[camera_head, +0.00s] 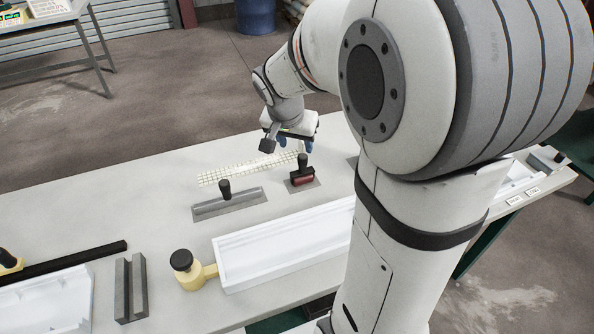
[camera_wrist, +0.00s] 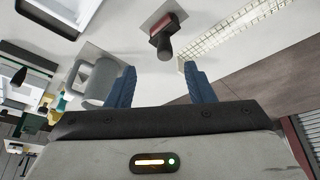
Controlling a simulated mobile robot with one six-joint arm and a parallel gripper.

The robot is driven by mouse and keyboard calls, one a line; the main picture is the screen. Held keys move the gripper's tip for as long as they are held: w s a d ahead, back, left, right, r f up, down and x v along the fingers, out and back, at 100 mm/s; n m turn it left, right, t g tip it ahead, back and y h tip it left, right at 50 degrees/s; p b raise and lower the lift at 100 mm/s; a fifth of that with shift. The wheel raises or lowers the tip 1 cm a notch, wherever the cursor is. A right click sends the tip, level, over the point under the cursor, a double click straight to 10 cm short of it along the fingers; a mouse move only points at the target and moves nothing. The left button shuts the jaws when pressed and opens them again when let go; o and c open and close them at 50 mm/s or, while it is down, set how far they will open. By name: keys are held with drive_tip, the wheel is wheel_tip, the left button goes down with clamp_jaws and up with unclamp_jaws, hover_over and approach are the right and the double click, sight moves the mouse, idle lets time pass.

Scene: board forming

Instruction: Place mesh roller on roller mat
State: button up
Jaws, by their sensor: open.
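The mesh roller (camera_head: 302,178), with a dark red body and a black upright handle, sits on a small grey mat (camera_head: 313,186), which I take to be the roller mat. In the wrist view the roller (camera_wrist: 166,28) rests on its mat (camera_wrist: 152,22), with its handle pointing toward the gap between my fingers. My gripper (camera_head: 287,145) is above and behind the roller in the head view. In the wrist view my gripper (camera_wrist: 160,82) has its two blue fingers spread with nothing between them. The fingers look clear of the handle.
A white mesh strip (camera_head: 240,168) lies left of the roller. A grey float with a black handle (camera_head: 228,203) lies in front of the strip. A long white trough (camera_head: 285,245) fills the table's front. A grey jug (camera_wrist: 98,82) stands left of my fingers in the wrist view.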

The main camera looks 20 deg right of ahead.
drive_tip(key=s+a+r+n+y, duration=0.1)
drive_tip(key=s+a+n, duration=0.2)
drive_tip(key=s, duration=0.6)
drive_tip(key=s+a+r+n+y, duration=0.1)
drive_tip(key=s+a+n+y, duration=0.1)
drive_tip(key=s+n, duration=0.3)
drive_tip(key=s+a, duration=0.1)
drive_tip(key=s, duration=0.3)
drive_tip(key=shift+s+a, duration=0.25)
drive_tip(key=shift+a, duration=0.05)
drive_tip(key=shift+c, duration=0.6)
